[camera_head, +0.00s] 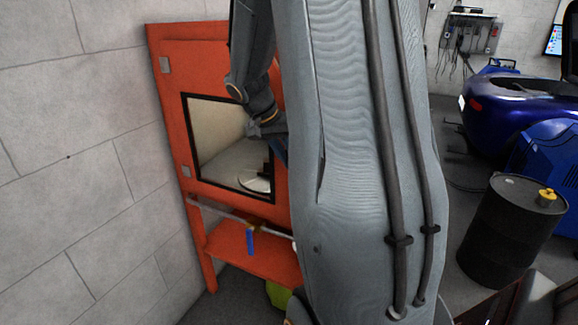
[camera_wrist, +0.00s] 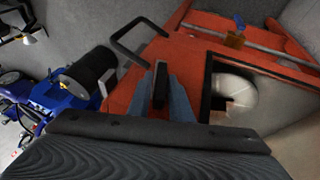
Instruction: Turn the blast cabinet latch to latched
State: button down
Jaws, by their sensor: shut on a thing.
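The orange blast cabinet (camera_head: 172,110) stands against the block wall in the head view, with a dark-framed window in its door. In the wrist view the orange door face (camera_wrist: 195,57) fills the middle. The latch (camera_wrist: 160,84) is a narrow dark bar between my two blue-grey fingers. My gripper (camera_wrist: 164,76) is shut on it. A black U-shaped handle (camera_wrist: 122,44) stands out from the door, apart from my fingers. In the head view my arm hides the latch and most of my gripper. I cannot tell the latch's exact turn.
A dark barrel (camera_head: 512,228) and a blue machine (camera_head: 553,160) stand to the right. A blue car (camera_head: 515,105) is behind them. A rail with a blue piece (camera_head: 250,241) runs below the cabinet window. Bare floor lies between the cabinet and the barrel.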

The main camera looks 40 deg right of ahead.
jog(key=g+b, duration=0.1)
jog(key=n+g+h+b, duration=0.1)
jog(key=g, duration=0.1)
jog(key=shift+w+a+f, duration=0.1)
jog(key=shift+w+f, duration=0.1)
jog(key=g+h+b, duration=0.1)
jog(key=g+h, duration=0.1)
jog(key=g, duration=0.1)
jog(key=shift+n, duration=0.4)
jog(key=g+h, duration=0.1)
jog(key=g+b, duration=0.1)
jog(key=g, duration=0.1)
jog(key=shift+f+n+h, duration=0.2)
jog(key=shift+n+h, duration=0.2)
jog(key=shift+n+g+h+b, duration=0.55)
jog(key=shift+n+g+h, duration=0.15)
jog(key=shift+g+h, duration=0.6)
jog(key=c, duration=1.8)
grip_release()
jog(key=shift+o, duration=0.2)
jog(key=shift+w, duration=0.1)
